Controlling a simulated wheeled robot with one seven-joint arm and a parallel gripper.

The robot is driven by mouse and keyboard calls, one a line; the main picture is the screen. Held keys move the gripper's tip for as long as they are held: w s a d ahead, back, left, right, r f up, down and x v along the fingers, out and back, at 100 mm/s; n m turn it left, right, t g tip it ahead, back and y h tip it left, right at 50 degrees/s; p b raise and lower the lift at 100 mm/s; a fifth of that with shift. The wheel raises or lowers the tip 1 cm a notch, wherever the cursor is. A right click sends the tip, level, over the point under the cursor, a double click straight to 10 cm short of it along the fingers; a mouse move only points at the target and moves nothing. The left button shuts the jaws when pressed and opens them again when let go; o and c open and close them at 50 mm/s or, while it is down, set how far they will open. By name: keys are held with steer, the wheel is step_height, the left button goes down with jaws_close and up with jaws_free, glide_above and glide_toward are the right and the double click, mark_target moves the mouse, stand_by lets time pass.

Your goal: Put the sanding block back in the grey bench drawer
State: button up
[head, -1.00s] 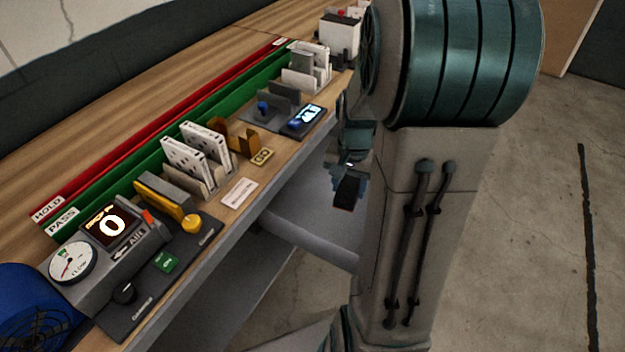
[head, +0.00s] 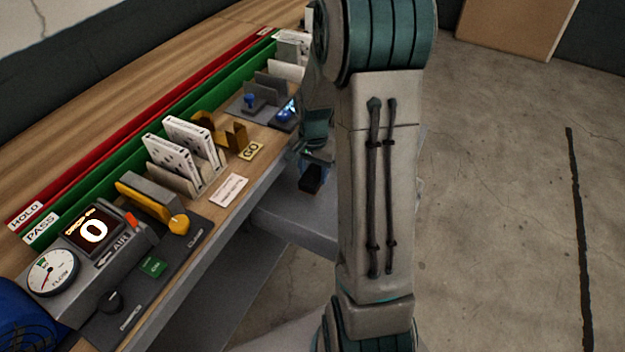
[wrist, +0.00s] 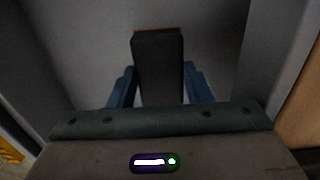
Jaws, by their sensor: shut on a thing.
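The sanding block (head: 310,180) is a dark block with a brown-orange edge. In the wrist view the block (wrist: 158,68) stands between the two blue fingers of my gripper (wrist: 160,88), which is shut on it. In the head view my gripper (head: 314,160) hangs beside the bench front, over the pulled-out grey drawer (head: 290,222). In the wrist view the drawer's grey floor (wrist: 215,40) lies beyond the block, with grey walls to either side. I cannot tell how far the block is above the floor. My arm hides the drawer's right part.
The wooden bench top (head: 130,85) carries green and red rails, a gauge unit (head: 52,272), white boxed filters (head: 172,155), a yellow-knobbed clamp (head: 178,224) and a blue-knobbed fixture (head: 250,100). Concrete floor (head: 500,180) is open to the right.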

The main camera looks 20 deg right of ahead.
mark_target(313, 182)
steer(key=shift+w+f, duration=0.1)
steer(key=shift+f, duration=2)
steer(key=shift+f, duration=0.2)
steer(key=o, duration=1)
steer(key=shift+c, duration=0.2)
